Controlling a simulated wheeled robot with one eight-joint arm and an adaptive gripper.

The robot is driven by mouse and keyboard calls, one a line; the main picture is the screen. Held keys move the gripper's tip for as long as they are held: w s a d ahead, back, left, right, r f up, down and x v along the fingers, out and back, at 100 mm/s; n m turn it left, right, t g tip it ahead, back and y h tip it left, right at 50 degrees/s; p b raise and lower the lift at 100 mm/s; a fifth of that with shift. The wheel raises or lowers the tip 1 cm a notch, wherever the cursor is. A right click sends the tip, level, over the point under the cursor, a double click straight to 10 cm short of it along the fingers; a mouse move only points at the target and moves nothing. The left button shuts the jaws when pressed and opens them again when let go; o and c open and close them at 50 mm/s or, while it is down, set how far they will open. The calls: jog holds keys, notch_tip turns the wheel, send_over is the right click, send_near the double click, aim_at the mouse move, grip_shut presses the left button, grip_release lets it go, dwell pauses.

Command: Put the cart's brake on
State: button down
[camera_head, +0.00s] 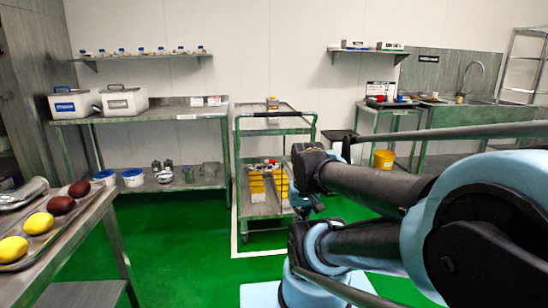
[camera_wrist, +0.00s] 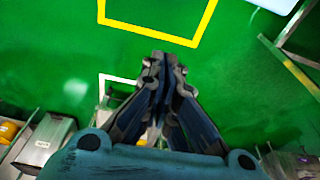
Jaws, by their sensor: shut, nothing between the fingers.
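The cart (camera_head: 276,122) is a grey metal trolley in the middle of the head view, standing upright against the back wall inside a white floor line. A small item sits on its top shelf, and yellow and white boxes (camera_head: 256,190) sit lower down. I cannot make out its brake; the wheels are too small or hidden. My arm crosses the right of the head view, with its end in front of the cart's right side. In the wrist view my gripper (camera_wrist: 161,62) is shut and empty, above green floor. I cannot tell its exact distance from the cart.
A steel table (camera_head: 180,112) with two white boxes stands left of the cart. A tray (camera_head: 50,238) of yellow and dark red items is at the near left. A yellow bucket (camera_head: 383,159) is by the sink bench. Green floor (camera_head: 185,250) is clear in front.

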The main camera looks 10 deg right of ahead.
jog(key=w+r+t, duration=0.1)
jog(key=w+r, duration=0.4)
jog(key=w, duration=0.6)
jog(key=w+r+t, duration=0.1)
jog(key=w+r, duration=0.4)
jog(key=w, duration=0.6)
jog(key=w+r, duration=0.6)
jog(key=w, duration=0.5)
jog(key=w+f+t, duration=0.1)
jog(key=w+f, duration=0.1)
jog(key=w, duration=1)
jog(key=w+f, duration=0.3)
jog(key=w, duration=0.8)
jog(key=w+f+t, duration=0.1)
jog(key=w+f, duration=0.2)
jog(key=w, duration=0.9)
jog(key=shift+w+d+t, duration=0.2)
jog(key=shift+w+t, duration=0.1)
jog(key=shift+f, duration=0.15)
